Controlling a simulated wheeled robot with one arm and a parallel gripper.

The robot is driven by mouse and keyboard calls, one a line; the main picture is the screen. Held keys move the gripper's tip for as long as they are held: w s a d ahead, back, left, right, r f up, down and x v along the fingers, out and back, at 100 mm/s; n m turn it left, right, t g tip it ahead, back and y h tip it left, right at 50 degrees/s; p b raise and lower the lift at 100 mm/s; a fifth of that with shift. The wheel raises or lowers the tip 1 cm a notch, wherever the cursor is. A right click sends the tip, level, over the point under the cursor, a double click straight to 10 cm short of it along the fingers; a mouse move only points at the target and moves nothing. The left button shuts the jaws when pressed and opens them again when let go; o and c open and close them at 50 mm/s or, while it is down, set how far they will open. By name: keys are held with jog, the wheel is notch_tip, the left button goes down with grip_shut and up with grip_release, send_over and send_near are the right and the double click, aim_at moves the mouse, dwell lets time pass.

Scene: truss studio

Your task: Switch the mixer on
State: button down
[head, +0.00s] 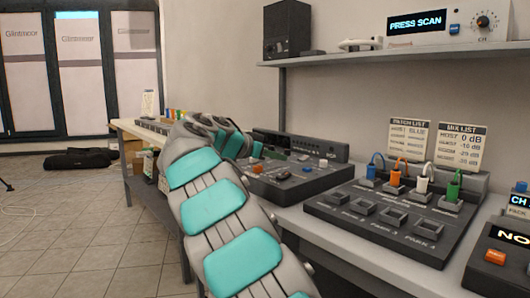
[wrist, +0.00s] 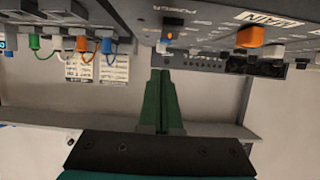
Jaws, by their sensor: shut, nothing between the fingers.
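The mixer (head: 325,178) is a dark console on the bench, left of the patch panel. It shows upside down at the top right of the wrist view (wrist: 215,52). The wrist view shows its POWER lettering beside a small orange and blue control (wrist: 171,38); its switch position is unclear. My gripper's green fingers (wrist: 161,74) are shut and empty, with their tips appearing just below that control in the picture; I cannot tell whether they touch it. In the head view my gripper (head: 281,156) is over the mixer's back left, and my arm covers the mixer's left side.
A patch panel (head: 338,220) with blue, orange, white and green plugs stands right of the mixer. Patch and mix list cards stand behind it. A shelf (head: 390,57) above holds a speaker (head: 287,30) and a PRESS SCAN unit (head: 445,24).

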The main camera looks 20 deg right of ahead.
aim_at(284, 177)
jog(key=shift+w+d+f, duration=0.15)
jog(key=shift+d+f, duration=0.25)
jog(key=shift+f, duration=0.3)
jog(key=shift+w+d+f, duration=0.15)
jog(key=shift+d+f, duration=0.25)
jog(key=shift+f, duration=0.25)
jog(key=shift+w+d+f, duration=0.15)
jog(key=shift+d+f, duration=0.25)
jog(key=shift+f, duration=0.3)
jog(key=shift+w+d+f+y, duration=0.15)
jog(key=shift+d+f+y, duration=0.15)
jog(key=shift+y, duration=0.2)
jog(key=shift+a, duration=0.1)
jog(key=shift+s+a+f+b, duration=0.15)
jog(key=shift+s+a+b, duration=0.15)
jog(key=shift+a+b, duration=0.4)
